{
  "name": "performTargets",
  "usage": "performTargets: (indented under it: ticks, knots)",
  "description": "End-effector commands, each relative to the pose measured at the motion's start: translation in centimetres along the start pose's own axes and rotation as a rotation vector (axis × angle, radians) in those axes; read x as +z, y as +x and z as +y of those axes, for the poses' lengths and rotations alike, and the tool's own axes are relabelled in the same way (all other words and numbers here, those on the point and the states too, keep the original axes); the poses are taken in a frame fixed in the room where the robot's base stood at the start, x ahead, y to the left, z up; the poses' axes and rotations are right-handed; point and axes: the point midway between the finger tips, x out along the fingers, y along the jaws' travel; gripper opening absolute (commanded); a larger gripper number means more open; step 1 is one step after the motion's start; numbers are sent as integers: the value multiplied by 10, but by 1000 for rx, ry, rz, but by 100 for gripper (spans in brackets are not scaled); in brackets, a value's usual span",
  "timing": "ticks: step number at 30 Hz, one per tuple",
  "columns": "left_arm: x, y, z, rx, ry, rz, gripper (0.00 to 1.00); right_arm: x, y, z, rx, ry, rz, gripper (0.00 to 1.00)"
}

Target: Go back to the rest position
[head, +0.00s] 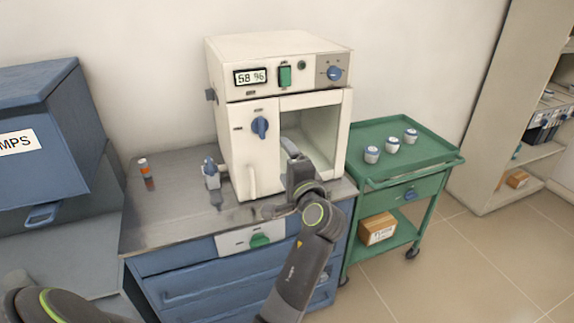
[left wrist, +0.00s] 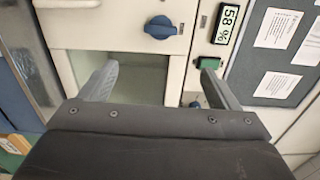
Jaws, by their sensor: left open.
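My left gripper (head: 291,150) is in front of the open chamber (head: 318,135) of the white furnace (head: 285,48). In the left wrist view the two fingers of the left gripper (left wrist: 160,68) stand wide apart with nothing between them, and the furnace chamber (left wrist: 145,85) shows beyond. The head view does not settle whether the fingertips are inside the chamber opening. The chamber looks empty where it can be seen. The furnace display (head: 250,76) reads 58 %. My right gripper is not in view.
The furnace stands on a grey bench (head: 165,222) with blue drawers. A small bottle (head: 147,174) and a blue-and-white device (head: 211,172) stand left of it. A green cart (head: 440,160) with three small jars (head: 392,146) is at right. A blue cabinet (head: 45,130) is at left.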

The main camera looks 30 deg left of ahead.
Motion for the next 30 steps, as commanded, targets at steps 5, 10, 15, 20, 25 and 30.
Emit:
performTargets:
  ticks: [5, 10, 15, 20, 25, 30]
  knots:
    - [0, 0, 0, 0, 0, 0, 84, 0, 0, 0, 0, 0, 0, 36]
    - [0, 0, 0, 0, 0, 0, 84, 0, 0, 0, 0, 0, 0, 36]
    - [-1, 1, 4, 5, 2, 5, 84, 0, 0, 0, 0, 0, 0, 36]
    - [-14, 6, 56, 82, 23, 75, 84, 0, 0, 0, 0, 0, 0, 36]
    - [-24, 2, 179, 286, 22, 203, 84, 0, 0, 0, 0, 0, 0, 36]
    - [-5, -23, 306, 530, -31, 268, 84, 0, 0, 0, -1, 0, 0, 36]
